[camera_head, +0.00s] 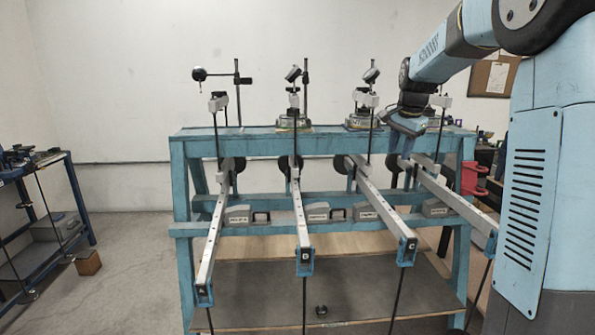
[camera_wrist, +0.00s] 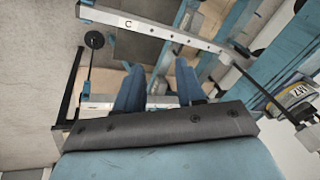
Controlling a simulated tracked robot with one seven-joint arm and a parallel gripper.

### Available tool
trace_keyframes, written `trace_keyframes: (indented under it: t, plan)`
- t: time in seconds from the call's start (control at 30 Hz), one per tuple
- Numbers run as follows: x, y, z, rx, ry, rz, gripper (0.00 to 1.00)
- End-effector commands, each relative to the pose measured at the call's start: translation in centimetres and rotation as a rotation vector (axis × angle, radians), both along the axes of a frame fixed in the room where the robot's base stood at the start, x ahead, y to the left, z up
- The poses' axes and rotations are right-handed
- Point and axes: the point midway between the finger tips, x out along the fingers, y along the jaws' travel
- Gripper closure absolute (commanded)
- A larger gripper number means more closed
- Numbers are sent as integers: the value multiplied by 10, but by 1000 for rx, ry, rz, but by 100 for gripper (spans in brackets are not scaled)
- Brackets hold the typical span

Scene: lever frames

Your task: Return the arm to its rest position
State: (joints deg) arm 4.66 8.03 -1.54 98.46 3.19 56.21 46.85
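My arm reaches in from the right in the camera_head view, and my gripper (camera_head: 402,148) hangs over the right part of the blue lever frame (camera_head: 182,240). In the wrist view my gripper (camera_wrist: 160,78) has two blue fingers spread apart, with nothing clearly held between them. A pale lever bar (camera_wrist: 158,101) shows in the gap behind the fingers; I cannot tell if it touches them. Another bar, marked C (camera_wrist: 160,32), crosses the upper part of that view, clear of the fingers. In the camera_head view, the C lever (camera_head: 385,219) and the rightmost lever (camera_head: 455,203) slope down near my gripper.
Two more levers, the leftmost (camera_head: 213,245) and the second (camera_head: 301,222), jut toward me. Thin rods and weights rise above the frame top. A red bracket (camera_head: 472,180) is at right.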

Motion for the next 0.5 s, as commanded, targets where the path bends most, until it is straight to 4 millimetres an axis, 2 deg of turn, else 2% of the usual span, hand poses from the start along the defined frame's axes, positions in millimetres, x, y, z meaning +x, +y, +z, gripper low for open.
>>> trace_keyframes:
  t: [0.03, 0.23, 0.5]
  plan:
    - [-17, 4, 8, -12, -11, 34, 62]
    - [-80, 17, 26, -61, -43, 174, 62]
    - [-165, 32, 34, -136, -81, 366, 62]
